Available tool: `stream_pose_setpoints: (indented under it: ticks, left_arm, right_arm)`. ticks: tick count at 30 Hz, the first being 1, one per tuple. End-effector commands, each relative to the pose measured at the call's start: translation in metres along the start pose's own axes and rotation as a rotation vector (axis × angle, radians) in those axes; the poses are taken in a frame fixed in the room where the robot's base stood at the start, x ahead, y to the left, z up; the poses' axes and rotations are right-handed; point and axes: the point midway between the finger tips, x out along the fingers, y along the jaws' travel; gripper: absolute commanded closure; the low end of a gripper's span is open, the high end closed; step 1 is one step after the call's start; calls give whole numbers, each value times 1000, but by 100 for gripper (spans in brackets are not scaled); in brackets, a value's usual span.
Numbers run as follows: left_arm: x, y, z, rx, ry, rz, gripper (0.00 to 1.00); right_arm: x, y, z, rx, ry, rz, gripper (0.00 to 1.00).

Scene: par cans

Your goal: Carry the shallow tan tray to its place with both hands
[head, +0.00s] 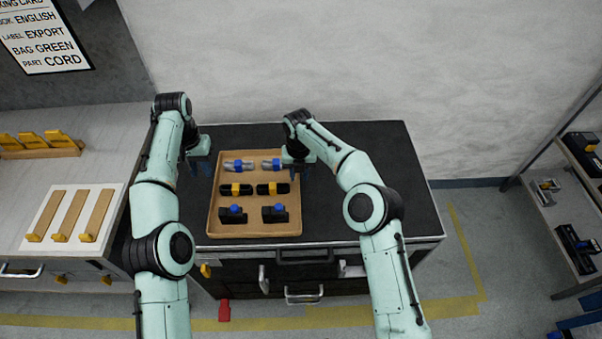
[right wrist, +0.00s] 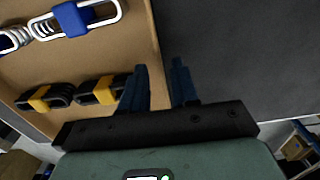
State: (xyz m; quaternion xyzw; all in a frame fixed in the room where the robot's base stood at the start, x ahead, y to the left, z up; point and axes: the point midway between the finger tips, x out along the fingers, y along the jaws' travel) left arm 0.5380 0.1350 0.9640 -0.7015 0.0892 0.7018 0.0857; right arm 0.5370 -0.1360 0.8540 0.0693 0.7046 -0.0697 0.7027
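The shallow tan tray (head: 228,237) lies on a dark-topped cabinet, with grey, black and blue-and-yellow banded items in rows inside it. It also shows in the right wrist view (right wrist: 105,60). My left gripper (head: 201,168) is at the tray's upper left side, its blue fingers pointing down and seemingly apart. My right gripper (head: 298,165) is at the upper right side. In the right wrist view its two fingers (right wrist: 160,85) are apart, one on each side of the tray's right wall as seen from above. Whether they reach down around the wall is unclear.
The dark cabinet top (head: 375,180) is bare to the right of the tray. A pale bench (head: 30,185) with wooden holders stands at the left. A shelf rack (head: 575,195) with dark items is at the far right. A wall rises behind the cabinet.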

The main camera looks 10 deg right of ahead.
Motion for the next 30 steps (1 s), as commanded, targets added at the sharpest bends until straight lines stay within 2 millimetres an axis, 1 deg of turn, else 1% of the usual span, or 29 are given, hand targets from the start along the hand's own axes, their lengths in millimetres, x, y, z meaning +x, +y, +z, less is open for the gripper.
stream_pose_setpoints:
  ticks: [1,9,11,15,21,30]
  left_arm:
    - [0,0,0,0,0,0,70]
    - [0,0,0,0,0,0,70]
    - [0,0,0,0,0,0,70]
    - [0,0,0,0,0,0,70]
    - [0,0,0,0,0,0,70]
    - [0,0,0,0,0,0,70]
  right_arm:
    - [-10,1,1,0,-5,2,71]
    - [-71,1,1,1,-5,2,71]
    - [-82,1,0,0,-5,2,71]
    - [-97,1,1,0,-3,1,71]
    - [-106,0,0,0,-1,1,71]
    - [-107,0,0,0,-1,1,71]
